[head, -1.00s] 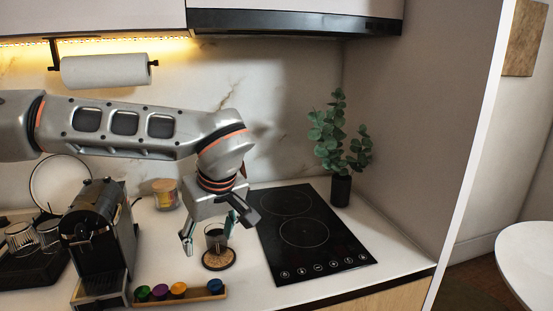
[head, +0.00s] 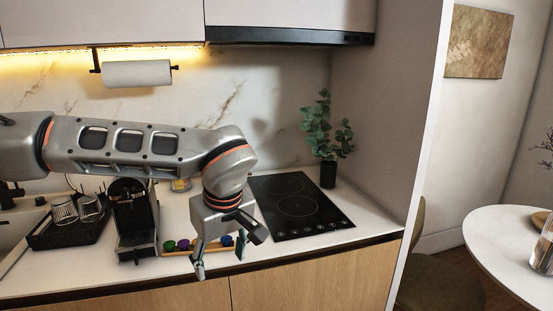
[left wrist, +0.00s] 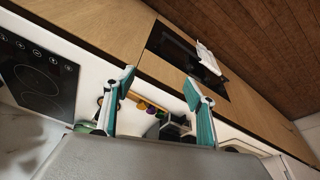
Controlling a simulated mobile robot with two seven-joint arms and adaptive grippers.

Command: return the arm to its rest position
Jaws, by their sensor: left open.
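My left arm (head: 120,145) reaches in from the left across the counter in the head view. Its left gripper (head: 221,258) points down and is open, in front of the wooden pod tray (head: 178,253), near the counter's front edge. In the left wrist view, the two teal-padded fingers (left wrist: 157,105) are spread wide with nothing held between them. The dark glass and its coaster do not show in the head view now; my gripper covers that part of the counter. My right gripper is not in view.
A coffee machine (head: 135,220) and a dark rack with glasses (head: 70,228) stand to the left. A black cooktop (head: 298,205) and a potted plant (head: 328,172) are to the right. A round white table (head: 500,240) stands at far right.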

